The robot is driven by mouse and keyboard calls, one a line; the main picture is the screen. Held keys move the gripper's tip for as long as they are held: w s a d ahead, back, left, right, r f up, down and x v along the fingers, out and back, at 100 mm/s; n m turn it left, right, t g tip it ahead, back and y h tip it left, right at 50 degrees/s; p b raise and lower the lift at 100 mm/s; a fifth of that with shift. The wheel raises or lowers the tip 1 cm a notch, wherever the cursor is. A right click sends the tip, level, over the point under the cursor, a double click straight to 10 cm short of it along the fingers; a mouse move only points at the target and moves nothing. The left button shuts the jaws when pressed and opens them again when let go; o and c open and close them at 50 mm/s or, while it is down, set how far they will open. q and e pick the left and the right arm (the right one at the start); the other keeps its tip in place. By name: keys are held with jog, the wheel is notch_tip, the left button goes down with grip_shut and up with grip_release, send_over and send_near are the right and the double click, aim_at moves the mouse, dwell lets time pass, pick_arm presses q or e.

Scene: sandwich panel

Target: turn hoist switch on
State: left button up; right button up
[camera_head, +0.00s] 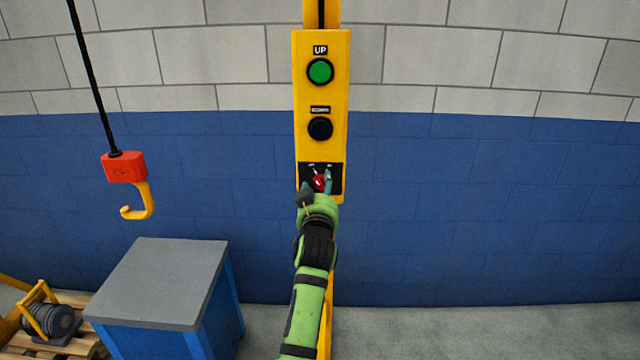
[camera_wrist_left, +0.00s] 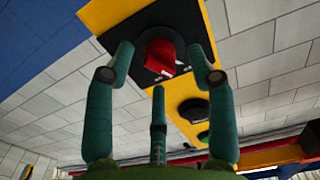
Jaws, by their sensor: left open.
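The yellow hoist panel (camera_head: 333,110) stands upright in front of the wall. It carries a green UP button (camera_head: 320,71), a black button (camera_head: 320,129) below it, and a red rotary switch (camera_head: 319,183) on a black plate at the bottom. My left gripper (camera_head: 317,182) is at the red switch, with its fingers open. In the left wrist view the red switch (camera_wrist_left: 159,58) lies ahead, between the spread fingertips of the gripper (camera_wrist_left: 163,62). I cannot tell whether any finger touches it. My right gripper is not in view.
A red hoist block (camera_head: 124,167) with a yellow hook (camera_head: 140,205) hangs on a black cable at the left. Below it is a grey-topped blue cabinet (camera_head: 165,280). A motor (camera_head: 52,318) sits on a wooden pallet (camera_head: 85,343). The floor to the right is clear.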

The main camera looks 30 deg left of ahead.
pick_arm(q)
jog(key=shift+x, duration=0.8)
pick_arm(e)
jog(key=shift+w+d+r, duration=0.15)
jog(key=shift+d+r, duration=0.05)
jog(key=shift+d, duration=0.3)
pick_arm(q)
jog(key=shift+c, duration=0.4)
grip_shut()
jog(key=shift+m, duration=0.3)
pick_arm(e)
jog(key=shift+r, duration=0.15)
pick_arm(q)
jog(key=shift+r+m+p, duration=0.1)
jog(key=shift+m+p, duration=0.55)
jog(key=shift+m, duration=0.35)
jog(key=m+p, duration=0.1)
jog(key=m, duration=0.2)
jog(key=shift+m, duration=0.3)
jog(key=m+p, duration=0.2)
jog(key=m, duration=0.3)
jog(key=shift+m, duration=0.3)
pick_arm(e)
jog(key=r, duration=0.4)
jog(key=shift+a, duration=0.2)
